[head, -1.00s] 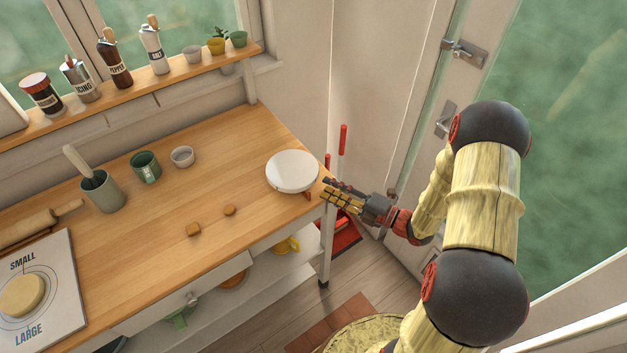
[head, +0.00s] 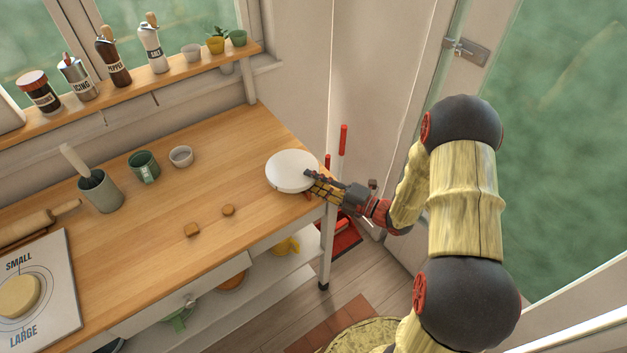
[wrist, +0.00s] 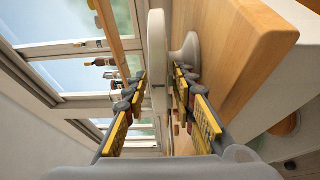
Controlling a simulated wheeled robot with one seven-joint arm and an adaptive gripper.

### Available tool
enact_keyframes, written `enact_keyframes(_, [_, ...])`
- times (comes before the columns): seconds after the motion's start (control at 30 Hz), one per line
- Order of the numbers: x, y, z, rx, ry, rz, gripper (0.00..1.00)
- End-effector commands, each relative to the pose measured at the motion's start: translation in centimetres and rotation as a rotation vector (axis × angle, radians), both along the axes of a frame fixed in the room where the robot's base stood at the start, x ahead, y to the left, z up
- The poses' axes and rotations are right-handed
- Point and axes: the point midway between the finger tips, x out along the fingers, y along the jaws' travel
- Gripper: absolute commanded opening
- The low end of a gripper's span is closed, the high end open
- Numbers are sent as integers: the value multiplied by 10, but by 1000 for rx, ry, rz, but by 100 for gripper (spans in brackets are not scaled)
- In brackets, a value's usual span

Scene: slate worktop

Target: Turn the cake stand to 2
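The cake stand (head: 290,168) is a white round plate on a short foot, at the right end of the wooden worktop. In the wrist view its plate (wrist: 157,45) appears edge-on, with the pale foot to its right. My gripper (head: 309,181) is at the plate's near right edge. In the wrist view my gripper (wrist: 158,84) is open, with fingers on either side of the plate's rim and gaps showing; contact is not clear. No number 2 is readable.
A dial board (head: 58,300) is at lower left. Bottles line the back shelf (head: 190,75). The wall is close on the right.

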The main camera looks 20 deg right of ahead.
Motion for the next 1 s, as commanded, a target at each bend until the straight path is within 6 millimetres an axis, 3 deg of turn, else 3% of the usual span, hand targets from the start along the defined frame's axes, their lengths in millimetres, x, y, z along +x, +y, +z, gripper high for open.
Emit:
enact_keyframes(0.4, [0, 0, 0, -1, 1, 0, 1])
enact_keyframes(1.0, [0, 0, -1, -1, 2, 1, 0])
